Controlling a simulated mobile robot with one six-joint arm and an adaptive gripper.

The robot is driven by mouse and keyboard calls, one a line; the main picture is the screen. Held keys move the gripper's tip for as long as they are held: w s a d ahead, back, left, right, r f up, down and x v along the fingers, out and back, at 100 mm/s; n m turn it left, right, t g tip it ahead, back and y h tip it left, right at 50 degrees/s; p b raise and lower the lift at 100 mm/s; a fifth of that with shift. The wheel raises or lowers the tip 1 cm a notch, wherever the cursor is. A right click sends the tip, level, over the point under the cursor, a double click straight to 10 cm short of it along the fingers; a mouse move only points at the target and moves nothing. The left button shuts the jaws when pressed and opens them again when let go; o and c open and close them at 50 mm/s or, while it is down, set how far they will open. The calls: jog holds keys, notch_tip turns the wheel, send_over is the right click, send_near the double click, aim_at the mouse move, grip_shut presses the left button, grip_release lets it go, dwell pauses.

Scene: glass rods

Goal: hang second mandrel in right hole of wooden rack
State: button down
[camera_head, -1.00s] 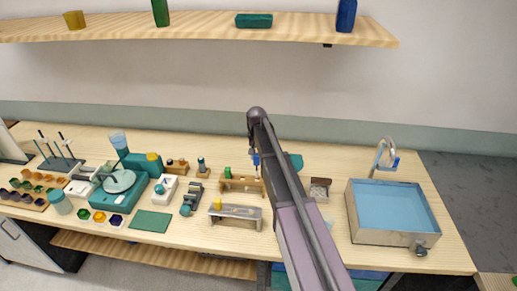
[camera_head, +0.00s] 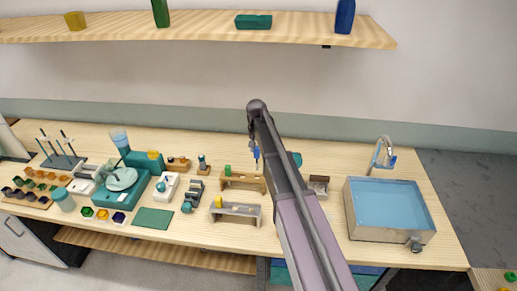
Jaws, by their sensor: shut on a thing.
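The wooden rack (camera_head: 243,188) stands on the bench left of my arm. A green-topped piece (camera_head: 228,170) sits at its left end. My gripper (camera_head: 253,143) is small in view, pointing down above and behind the rack's right part. It is shut on a blue-topped mandrel (camera_head: 256,153), held upright, with a thin shaft below. The shaft's lower end and the right hole are too small to make out, so I cannot tell whether the shaft is in the hole.
A grey rack (camera_head: 238,220) with a yellow-topped piece (camera_head: 218,201) stands in front. A small box (camera_head: 319,187) and a water-filled sink (camera_head: 350,217) are to the right. A teal machine (camera_head: 118,190) and small fixtures crowd the left. A green mat (camera_head: 153,219) lies clear in front.

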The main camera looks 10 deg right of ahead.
aim_at(257, 169)
jog(key=shift+f+b, duration=1.25)
jog(key=shift+f, duration=0.15)
jog(key=shift+w, duration=0.15)
jog(key=shift+f, duration=0.25)
dwell(0.4)
jog(key=shift+f+b, duration=4.55)
jog(key=shift+b, duration=0.25)
jog(key=shift+c, duration=1.6)
grip_release()
